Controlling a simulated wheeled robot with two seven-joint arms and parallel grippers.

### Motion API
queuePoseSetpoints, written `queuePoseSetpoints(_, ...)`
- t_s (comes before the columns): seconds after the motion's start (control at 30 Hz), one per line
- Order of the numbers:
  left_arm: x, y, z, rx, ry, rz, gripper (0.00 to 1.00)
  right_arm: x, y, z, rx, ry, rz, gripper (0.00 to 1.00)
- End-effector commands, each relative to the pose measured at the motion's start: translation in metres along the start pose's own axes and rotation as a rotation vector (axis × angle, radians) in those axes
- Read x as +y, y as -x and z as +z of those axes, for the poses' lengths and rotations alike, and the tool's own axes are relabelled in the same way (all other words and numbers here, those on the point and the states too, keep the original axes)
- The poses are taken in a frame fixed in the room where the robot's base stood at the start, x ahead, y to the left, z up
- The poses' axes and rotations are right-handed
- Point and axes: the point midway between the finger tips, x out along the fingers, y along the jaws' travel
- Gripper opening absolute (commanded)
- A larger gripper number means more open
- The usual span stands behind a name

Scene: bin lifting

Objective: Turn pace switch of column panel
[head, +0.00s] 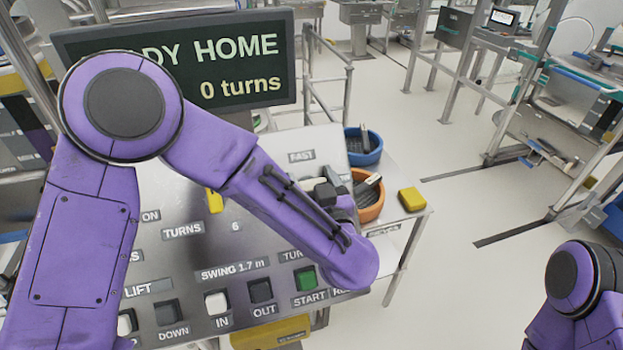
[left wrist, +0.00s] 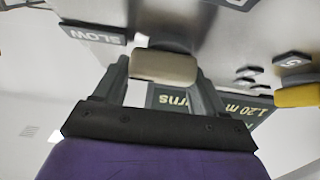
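The grey column panel (head: 160,205) slopes below the display in the head view. My left gripper (head: 332,192) is over its upper right part, below the FAST label (head: 301,156). My forearm partly hides it. In the left wrist view, my left gripper (left wrist: 163,78) has its fingers on both sides of a pale block (left wrist: 164,67) on a dark round base, which looks like the pace switch handle. The fingertips appear to touch its sides. The SLOW label (left wrist: 93,33) is upside down at the left there. My right gripper is outside the view; only part of that arm shows.
The display (head: 240,60) reads HOME and 0 turns, partly hidden by my left arm. A blue bin (head: 362,146), an orange bin (head: 369,200) and a yellow block (head: 412,199) are right of the panel. A green START button (head: 306,279) sits below my forearm. Floor is open at right.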

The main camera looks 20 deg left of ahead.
Motion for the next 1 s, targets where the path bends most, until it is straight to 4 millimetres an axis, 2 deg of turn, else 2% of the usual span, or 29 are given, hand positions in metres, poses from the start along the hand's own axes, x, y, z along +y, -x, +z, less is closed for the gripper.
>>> queuePoseSetpoints(0.47,-0.0006,-0.0002,-0.0005,0.002,0.084,-0.071,0.4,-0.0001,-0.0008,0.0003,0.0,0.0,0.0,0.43)
queuePoseSetpoints(1.0,-0.0058,-0.0005,-0.0013,0.002,0.455,-0.382,0.4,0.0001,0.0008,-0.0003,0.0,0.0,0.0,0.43)
